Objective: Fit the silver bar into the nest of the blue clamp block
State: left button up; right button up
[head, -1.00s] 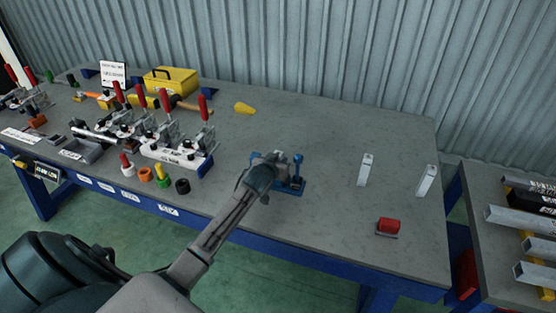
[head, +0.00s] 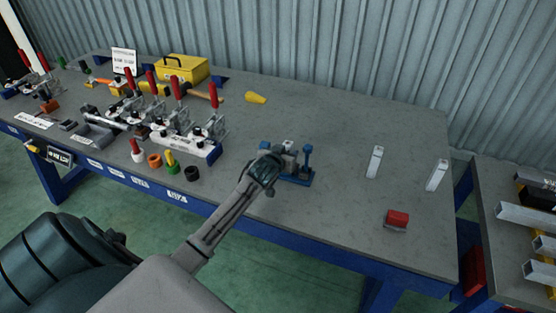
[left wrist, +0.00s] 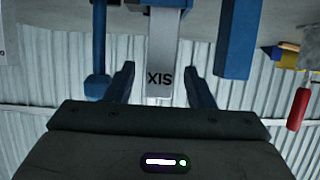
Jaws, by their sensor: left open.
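The blue clamp block (head: 298,180) stands near the front edge of the bench, with a blue post on its right. The silver bar (head: 289,146) shows as a small pale piece at the block, partly hidden by my gripper. My left gripper (head: 270,164) is at the left side of the block. In the left wrist view, the silver bar (left wrist: 165,55), marked with dark lettering, lies between the open fingers (left wrist: 160,85), with gaps on both sides. Blue parts of the clamp block (left wrist: 238,38) flank it. I cannot tell how deep the bar sits in the nest. My right gripper is out of view.
Two pale upright bars (head: 375,162) (head: 437,175) and a red block (head: 397,218) stand to the right. Toggle clamps with red handles (head: 190,125) and several coloured cups (head: 154,160) are on the left.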

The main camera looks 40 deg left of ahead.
pick_arm(q)
jog(key=b+v, duration=0.1)
jog(key=v, duration=0.8)
jog(key=shift+s+r, duration=0.1)
jog(key=s+d+f+m+g+h, duration=0.1)
jog(key=s+d+f+g, duration=0.25)
jog(key=s, duration=0.75)
jog(key=s+d+f+m+g+h, duration=0.1)
jog(key=s+d+f+m+g, duration=0.25)
jog(key=s, duration=0.75)
jog(key=s+d+f+n+g+h, duration=0.1)
jog(key=s+d+f+g, duration=0.2)
jog(key=s+d+f, duration=0.5)
jog(key=s+a+f, duration=0.1)
jog(key=a+f, duration=0.2)
jog(key=f, duration=1)
jog(key=a+f, duration=0.2)
jog(key=f, duration=1.1)
jog(key=s+a+f+g, duration=0.1)
jog(key=s+f+g, duration=0.1)
jog(key=s+f, duration=1.7)
jog(key=shift+s+a+f, duration=0.2)
jog(key=shift+f, duration=0.45)
